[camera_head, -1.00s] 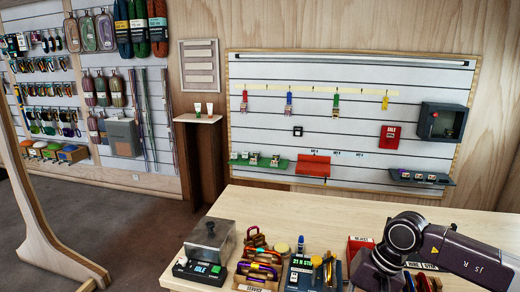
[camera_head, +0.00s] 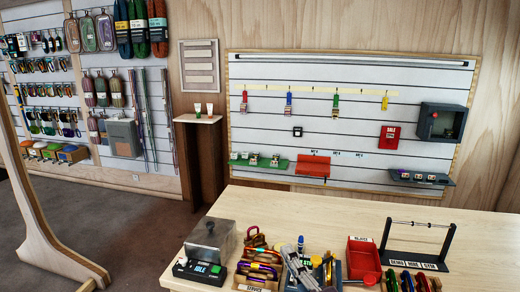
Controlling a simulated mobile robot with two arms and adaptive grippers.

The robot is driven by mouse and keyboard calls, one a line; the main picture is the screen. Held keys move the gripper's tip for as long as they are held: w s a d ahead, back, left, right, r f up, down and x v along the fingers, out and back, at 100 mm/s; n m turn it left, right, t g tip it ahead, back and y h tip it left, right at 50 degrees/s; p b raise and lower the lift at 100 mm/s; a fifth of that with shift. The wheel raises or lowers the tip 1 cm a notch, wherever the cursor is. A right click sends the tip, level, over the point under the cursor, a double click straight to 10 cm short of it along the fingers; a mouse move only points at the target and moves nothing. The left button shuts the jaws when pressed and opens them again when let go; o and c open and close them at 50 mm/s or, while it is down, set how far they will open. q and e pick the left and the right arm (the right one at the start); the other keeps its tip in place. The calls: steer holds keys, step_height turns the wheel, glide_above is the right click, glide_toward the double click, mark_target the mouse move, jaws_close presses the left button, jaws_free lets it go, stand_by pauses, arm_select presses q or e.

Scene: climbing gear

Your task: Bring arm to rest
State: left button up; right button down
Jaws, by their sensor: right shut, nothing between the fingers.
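My right gripper (camera_head: 294,256) shows as a grey, jointed shape at the bottom middle of the head view. It appears shut and empty. It is in front of the blue box (camera_head: 318,286) of upright tools and hides part of it; whether they touch I cannot tell. The rest of my right arm is out of the picture below. My left gripper is not in view.
On the wooden bench (camera_head: 340,212) stand a grey-lidded box (camera_head: 210,240), a tray of carabiners (camera_head: 260,268), a red bin (camera_head: 363,262) and a black rack (camera_head: 418,242). The bench behind them is clear. A slatted wall panel (camera_head: 350,110) hangs beyond.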

steer(key=s+d+f+m+g+h, duration=0.35)
steer(key=d+f+m, duration=0.2)
steer(key=f, duration=0.25)
steer(key=s+d+f+m+g+h, duration=0.2)
steer(key=s+d+f+m+h, duration=0.15)
steer(key=f+m, duration=0.45)
steer(key=s+d+f+m+g, duration=0.35)
steer(key=s+f, duration=0.35)
steer(key=s, duration=0.4)
steer(key=s+d+f+m+g, duration=0.25)
steer(key=s+f+g, duration=0.3)
steer(key=s, duration=0.45)
steer(key=s+a+f+g+b, duration=0.1)
steer(key=s+f+g+b, duration=0.15)
steer(key=f, duration=2.75)
steer(key=s+d+f+b, duration=0.1)
steer(key=s+d+f, duration=0.2)
steer(key=s+f, duration=1.4)
steer(key=shift+s+f, duration=0.2)
